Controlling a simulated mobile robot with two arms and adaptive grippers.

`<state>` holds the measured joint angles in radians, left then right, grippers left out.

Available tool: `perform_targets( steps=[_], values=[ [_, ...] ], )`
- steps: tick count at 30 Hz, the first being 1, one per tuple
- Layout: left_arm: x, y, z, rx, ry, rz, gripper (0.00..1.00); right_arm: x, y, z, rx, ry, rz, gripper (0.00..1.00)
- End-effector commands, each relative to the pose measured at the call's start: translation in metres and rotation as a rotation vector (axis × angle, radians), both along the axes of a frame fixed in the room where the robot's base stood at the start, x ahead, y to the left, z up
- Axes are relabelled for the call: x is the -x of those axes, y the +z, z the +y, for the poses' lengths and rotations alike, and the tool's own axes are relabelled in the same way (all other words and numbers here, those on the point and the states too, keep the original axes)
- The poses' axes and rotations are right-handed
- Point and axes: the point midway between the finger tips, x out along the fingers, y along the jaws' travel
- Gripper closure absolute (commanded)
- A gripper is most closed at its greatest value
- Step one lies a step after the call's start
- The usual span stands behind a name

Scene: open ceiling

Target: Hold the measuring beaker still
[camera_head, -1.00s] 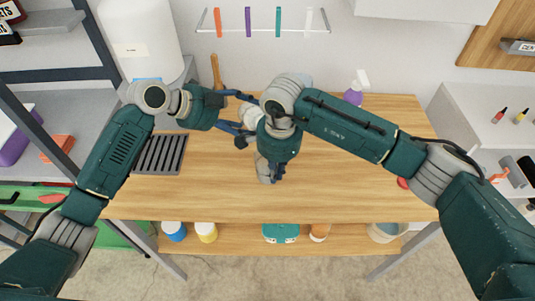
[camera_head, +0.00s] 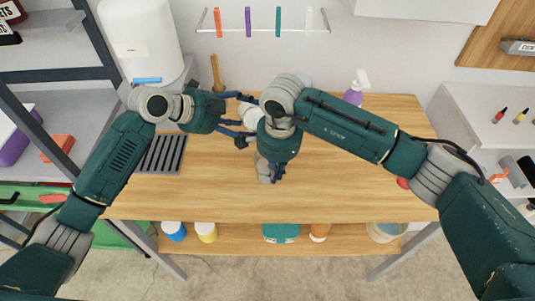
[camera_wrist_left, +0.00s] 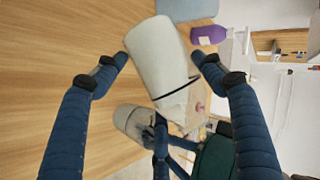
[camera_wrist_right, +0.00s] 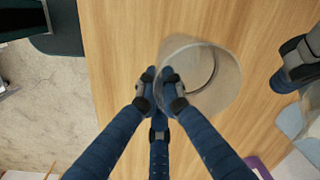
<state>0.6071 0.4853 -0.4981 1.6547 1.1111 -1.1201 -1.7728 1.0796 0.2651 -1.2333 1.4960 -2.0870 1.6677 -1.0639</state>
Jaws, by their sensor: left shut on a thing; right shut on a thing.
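My left gripper (camera_head: 243,119) is shut on a pale grey-white cylindrical vessel (camera_wrist_left: 160,55), which shows between its fingers in the left wrist view. In the head view this vessel (camera_head: 250,116) is partly hidden by my right arm. My right gripper (camera_wrist_right: 158,88) is shut on the wall of a clear round vessel (camera_wrist_right: 212,78), whose open mouth shows in the right wrist view. The clear vessel (camera_head: 264,168) is over the wooden table, lower in the head view than the pale one. I cannot tell for sure which vessel is the measuring beaker.
A large white container (camera_head: 140,40) stands behind left.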

Motion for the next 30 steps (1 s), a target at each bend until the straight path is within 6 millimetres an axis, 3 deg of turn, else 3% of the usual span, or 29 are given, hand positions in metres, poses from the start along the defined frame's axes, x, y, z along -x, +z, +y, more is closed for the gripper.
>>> perform_targets(
  steps=[30],
  values=[
    [-0.0016,-0.001,0.0006,-0.042,-0.001,-0.106,0.68,0.0001,0.0,-0.0001,0.0,0.0,0.0,1.0]
  ],
)
